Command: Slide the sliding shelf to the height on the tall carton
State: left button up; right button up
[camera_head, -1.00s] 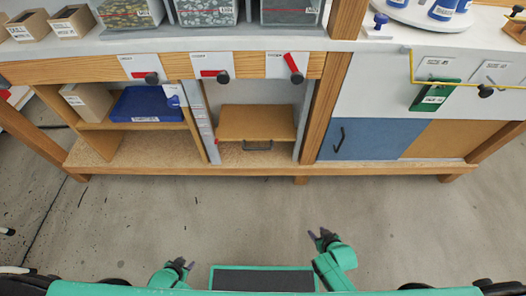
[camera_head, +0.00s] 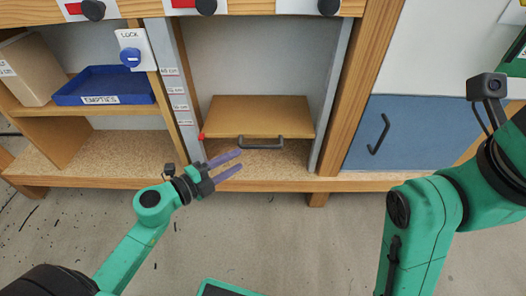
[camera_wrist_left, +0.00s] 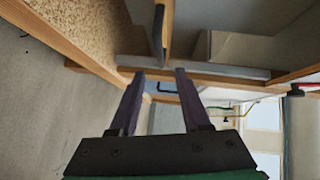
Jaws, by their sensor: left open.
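The sliding shelf (camera_head: 258,112) is a brown board low in the middle bay, with a dark bar handle (camera_head: 260,146) on its front edge. A red pointer (camera_head: 201,136) sits at its left, beside a post with height labels (camera_head: 180,107). The tall carton (camera_head: 30,68) stands in the left bay; its label is cut off by the frame edge. My left gripper (camera_head: 240,161) is open and empty, just below and left of the handle, apart from it. In the left wrist view the handle (camera_wrist_left: 158,30) lies beyond the open fingers. My right gripper is out of view.
A blue tray (camera_head: 105,86) sits on the left bay's shelf. A blue LOCK knob (camera_head: 130,57) is on a white plate beside the post. A blue door (camera_head: 375,135) closes the right side. My right arm crosses in front of it.

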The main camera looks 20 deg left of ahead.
aim_at(259, 148)
pick_arm(q)
jog(key=b+x, duration=0.1)
jog(key=x, duration=0.9)
jog(key=shift+w+b, duration=0.15)
jog(key=shift+b, duration=0.2)
jog(key=shift+c, duration=0.4)
grip_shut()
